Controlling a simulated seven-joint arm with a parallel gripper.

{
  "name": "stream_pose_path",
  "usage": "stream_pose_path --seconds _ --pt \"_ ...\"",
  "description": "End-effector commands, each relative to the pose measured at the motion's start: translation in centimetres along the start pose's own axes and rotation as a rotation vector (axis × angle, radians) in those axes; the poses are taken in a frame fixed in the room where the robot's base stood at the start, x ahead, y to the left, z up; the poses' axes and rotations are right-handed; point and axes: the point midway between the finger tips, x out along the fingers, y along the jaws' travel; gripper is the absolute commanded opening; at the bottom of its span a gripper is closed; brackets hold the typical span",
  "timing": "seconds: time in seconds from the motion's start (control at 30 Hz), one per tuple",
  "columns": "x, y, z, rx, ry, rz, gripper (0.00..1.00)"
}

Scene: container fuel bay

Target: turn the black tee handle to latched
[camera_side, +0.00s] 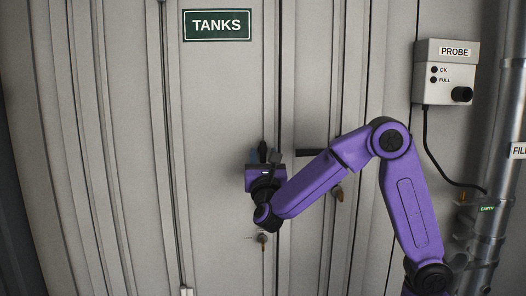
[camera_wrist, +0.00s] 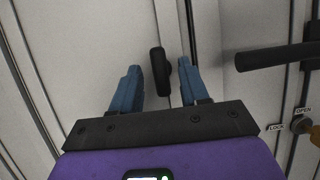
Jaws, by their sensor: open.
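The black tee handle (camera_wrist: 158,72) is in the wrist view, its bar nearly upright in the picture and leaning slightly. My gripper (camera_wrist: 158,67) is open, with one blue finger on each side of the bar. The right finger is closer to the bar than the left; I cannot tell whether either touches it. In the side view my gripper (camera_side: 265,156) is at the pale door below the TANKS sign, and it largely hides the tee handle there.
A black horizontal bar handle (camera_wrist: 275,57) sticks out to the right of my gripper; it also shows in the side view (camera_side: 312,153). A lock with LOCK and OPEN labels (camera_wrist: 301,125) is below it. A PROBE box (camera_side: 446,75) and pipe (camera_side: 500,140) stand at the right.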

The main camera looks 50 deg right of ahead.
Motion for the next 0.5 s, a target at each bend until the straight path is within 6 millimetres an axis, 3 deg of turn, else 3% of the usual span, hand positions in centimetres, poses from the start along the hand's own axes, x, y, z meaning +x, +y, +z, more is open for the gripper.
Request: stream_pose_path --seconds 0.2,0.5 --pt "2.5 0.0 0.0 0.0 0.0 -0.001 0.45" --pt "3.2 0.0 0.0 0.0 0.0 0.0 0.45"
